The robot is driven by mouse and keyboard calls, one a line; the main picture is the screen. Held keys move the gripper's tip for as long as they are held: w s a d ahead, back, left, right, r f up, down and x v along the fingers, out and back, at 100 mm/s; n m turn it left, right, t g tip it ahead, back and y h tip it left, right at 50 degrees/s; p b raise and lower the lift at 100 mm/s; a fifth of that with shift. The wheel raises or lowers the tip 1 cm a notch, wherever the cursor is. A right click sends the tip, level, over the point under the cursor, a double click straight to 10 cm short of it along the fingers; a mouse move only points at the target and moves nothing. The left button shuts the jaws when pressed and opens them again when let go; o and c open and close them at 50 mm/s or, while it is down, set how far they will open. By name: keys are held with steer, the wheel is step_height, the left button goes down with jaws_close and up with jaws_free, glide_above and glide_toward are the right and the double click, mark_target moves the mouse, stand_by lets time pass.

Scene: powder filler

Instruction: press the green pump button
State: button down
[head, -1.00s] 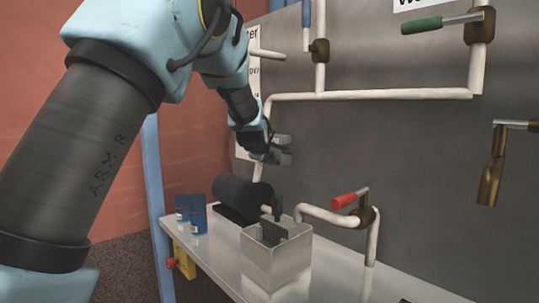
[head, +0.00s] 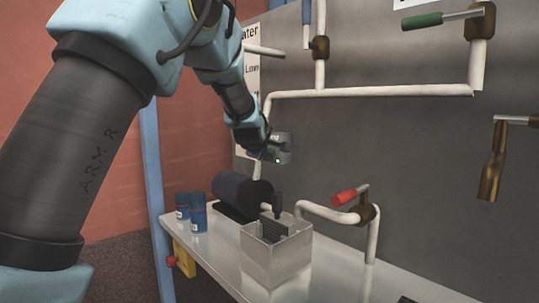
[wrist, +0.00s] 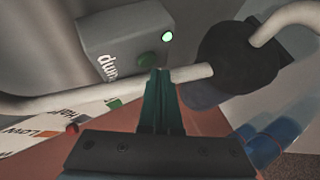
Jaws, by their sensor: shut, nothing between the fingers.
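The grey pump box (wrist: 125,38) is on the wall and fills the upper left of the wrist view, its "pump" lettering seen upside down. The green pump button (wrist: 148,60) is on its face, beside a small lit green light (wrist: 167,36). My gripper (wrist: 163,75) is shut and empty, its fingertips right at the button's lower edge; I cannot tell whether they touch it. In the head view the box (head: 283,146) shows behind my gripper (head: 266,154), with the light glowing; the button cannot be made out there.
A white pipe (wrist: 70,102) runs just behind the fingers in the wrist view. Below the box, a dark pump cylinder (head: 240,191) and an open metal container (head: 276,262) stand on the metal table (head: 215,262). Two blue cans (head: 198,212) and a red-handled valve (head: 350,195) are nearby.

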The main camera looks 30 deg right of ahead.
steer(key=s+a+b, duration=0.1)
steer(key=a+b, duration=0.2)
steer(key=a, duration=0.3)
steer(key=shift+b, duration=0.4)
stand_by(0.3)
steer(key=s+a+f+m+g+y+p, duration=0.15)
steer(key=a+f, duration=0.25)
steer(key=a, duration=0.5)
steer(key=a+f+m+g+y+p, duration=0.1)
steer(key=a+f+y, duration=0.15)
steer(key=a, duration=0.55)
steer(key=s+a+f+m+g+y+p, duration=0.15)
steer(key=a+f, duration=0.25)
steer(key=a, duration=0.5)
steer(key=s+a+f+m+g+y+p, duration=0.1)
steer(key=s+a+f+m+g, duration=0.1)
steer(key=s+a, duration=0.6)
steer(key=s+a+f+m+g+y+p, duration=0.1)
steer(key=s+a+f+g+p, duration=0.1)
steer(key=s+a+f, duration=0.2)
steer(key=s+a, duration=0.3)
steer(key=a, duration=0.2)
steer(key=shift+s+a+m+g, duration=0.25)
steer(key=shift+s+m+g, duration=0.05)
steer(key=shift+s+m, duration=0.1)
